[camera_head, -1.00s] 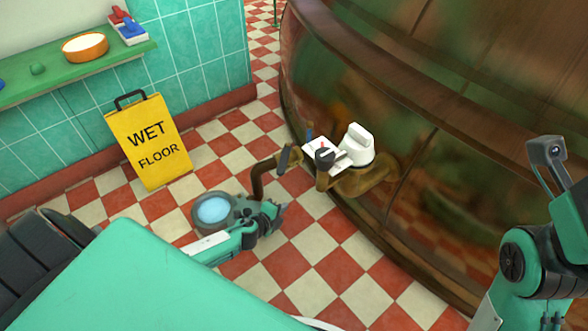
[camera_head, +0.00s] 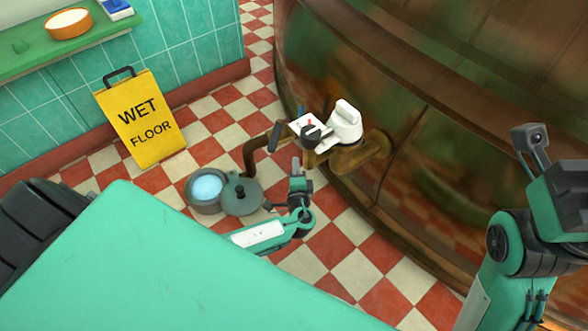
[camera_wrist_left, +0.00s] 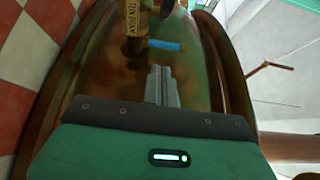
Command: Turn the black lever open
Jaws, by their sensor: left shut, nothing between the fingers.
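A narrow black lever (camera_head: 273,136) stands steeply tilted at the brown pipe in front of the copper kettle (camera_head: 440,140). A black knob (camera_head: 316,134) with a red mark sits on a white plate to its right. My left gripper (camera_head: 296,165) is shut and empty, its fingers pointing up, below and a little right of the lever and apart from it in the picture. In the left wrist view the shut fingers (camera_wrist_left: 161,85) point toward a brass fitting (camera_wrist_left: 139,30) with lettering and a blue handle (camera_wrist_left: 167,46). I cannot make out the black lever there. My right gripper's fingers are out of view.
A white knob (camera_head: 346,122) is beside the plate. A pot of pale blue liquid (camera_head: 207,187) and a grey lid (camera_head: 241,197) are left of my left gripper. A yellow wet-floor sign (camera_head: 142,120) stands by the tiled wall.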

